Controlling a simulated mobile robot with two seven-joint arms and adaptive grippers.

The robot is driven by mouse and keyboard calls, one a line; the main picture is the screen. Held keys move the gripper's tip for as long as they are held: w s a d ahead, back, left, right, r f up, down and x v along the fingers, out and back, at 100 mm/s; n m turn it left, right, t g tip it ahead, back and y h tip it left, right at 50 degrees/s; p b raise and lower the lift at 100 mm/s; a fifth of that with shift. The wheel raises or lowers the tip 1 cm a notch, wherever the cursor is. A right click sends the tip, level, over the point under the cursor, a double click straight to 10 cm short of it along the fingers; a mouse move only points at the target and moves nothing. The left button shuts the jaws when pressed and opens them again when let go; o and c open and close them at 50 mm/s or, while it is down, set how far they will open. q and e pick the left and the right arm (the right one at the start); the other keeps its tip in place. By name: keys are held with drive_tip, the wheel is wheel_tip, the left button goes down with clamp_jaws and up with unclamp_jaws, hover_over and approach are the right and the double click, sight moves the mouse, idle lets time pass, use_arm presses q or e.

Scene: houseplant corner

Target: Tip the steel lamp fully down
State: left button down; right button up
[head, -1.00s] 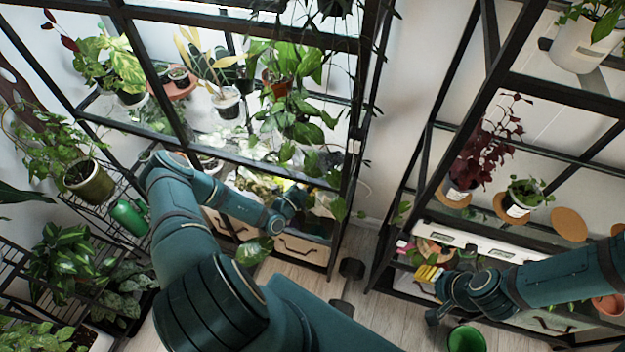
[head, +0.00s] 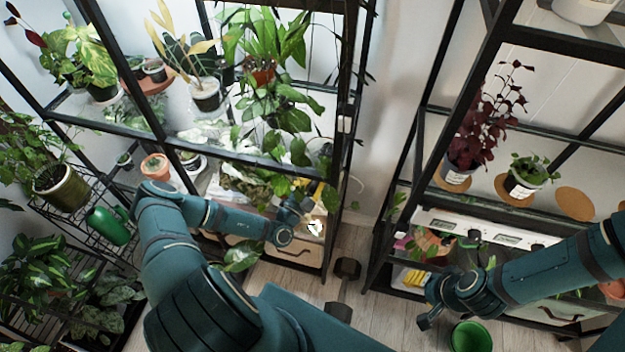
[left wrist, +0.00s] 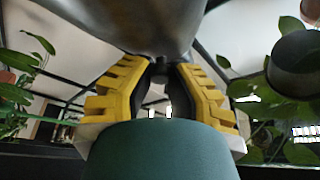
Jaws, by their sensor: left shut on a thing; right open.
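The steel lamp shows as a smooth grey metal body (left wrist: 140,25) across the top of the left wrist view, directly beyond my left fingers. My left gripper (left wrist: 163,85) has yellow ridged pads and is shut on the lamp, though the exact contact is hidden. In the head view, my left gripper (head: 303,205) reaches into the lower bay of the left shelf. A small bright spot glows beside it, and most of the lamp is hidden by leaves and the gripper. My right gripper (head: 440,296) is open and empty in front of the right shelf.
Leafy plants (head: 262,40) crowd the left shelf around my left arm. A green watering can (head: 110,225) stands at left. A green bucket (head: 468,337) is below my right gripper. A dark red plant (head: 482,125) stands on the right shelf. The floor between the shelves is mostly clear.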

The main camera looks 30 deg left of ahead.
use_arm(q)
drive_tip(key=shift+d, duration=0.1)
drive_tip(key=c, duration=0.8)
unclamp_jaws()
drive_tip(key=shift+w, duration=0.1)
drive_tip(key=v, duration=1.2)
drive_tip(key=shift+r, duration=0.1)
